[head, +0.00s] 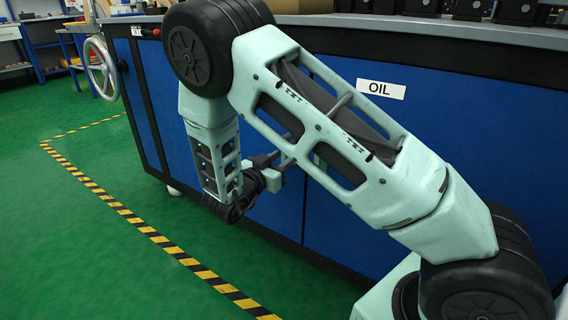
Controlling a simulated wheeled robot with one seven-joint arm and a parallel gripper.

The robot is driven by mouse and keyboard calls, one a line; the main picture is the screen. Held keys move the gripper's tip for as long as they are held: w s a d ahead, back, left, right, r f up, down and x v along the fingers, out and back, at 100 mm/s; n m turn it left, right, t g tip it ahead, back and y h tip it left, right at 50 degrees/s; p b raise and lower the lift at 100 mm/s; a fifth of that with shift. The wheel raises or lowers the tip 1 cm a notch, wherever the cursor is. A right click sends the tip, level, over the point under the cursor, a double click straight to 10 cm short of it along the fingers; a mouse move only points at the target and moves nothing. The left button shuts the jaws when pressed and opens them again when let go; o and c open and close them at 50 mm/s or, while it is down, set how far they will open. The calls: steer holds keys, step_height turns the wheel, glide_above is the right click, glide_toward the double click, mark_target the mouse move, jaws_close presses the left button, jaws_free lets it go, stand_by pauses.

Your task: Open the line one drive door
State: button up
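A long machine cabinet with blue panels in black frames stands across the view. All the panels I see look flush and closed. I cannot tell which one is the line one drive door, and no handle shows clearly. My gripper (276,170) is in front of the cabinet, partly hidden by my own arm. I cannot tell whether its fingers are apart or touch the panel.
A grey handwheel (100,69) and a red-tipped lever (151,32) are at the cabinet's left end. A black-and-yellow floor stripe (150,233) runs along the front. The green floor (70,255) at left is clear. A blue workbench (58,45) stands behind.

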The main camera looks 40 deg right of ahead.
steer(key=shift+x, duration=0.9)
jaws_close()
